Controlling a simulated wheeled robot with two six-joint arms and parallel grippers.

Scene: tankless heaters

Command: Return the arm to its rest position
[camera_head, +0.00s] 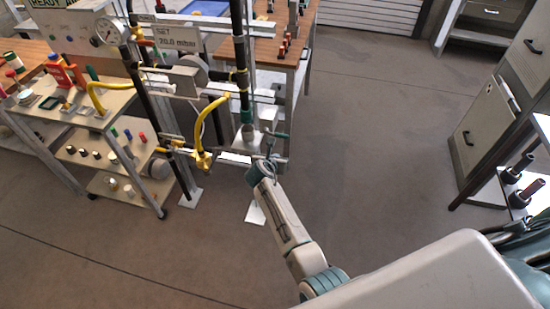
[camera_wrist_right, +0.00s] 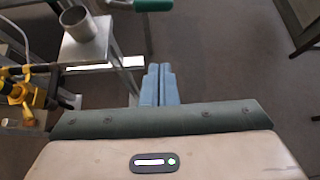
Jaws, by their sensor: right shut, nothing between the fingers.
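My right arm reaches forward from the lower right of the head view. Its gripper (camera_head: 268,158) is beside the pipe rig, near the lower end of a dark vertical pipe. In the right wrist view the two blue-grey fingers of the right gripper (camera_wrist_right: 158,70) lie side by side, shut, with nothing between them. Ahead of them a green-tipped bar (camera_wrist_right: 153,5) crosses the top of the picture, apart from the fingers. My left gripper does not show in the head view.
The pipe rig (camera_head: 190,78) has a gauge (camera_head: 110,31) and yellow hoses. A shelf cart (camera_head: 108,105) stands left. Grey cabinets (camera_head: 492,118) and a shelf with black-handled tools (camera_head: 518,168) stand right. The floor (camera_head: 370,120) between is clear. A metal cup (camera_wrist_right: 77,22) is close left of the fingers.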

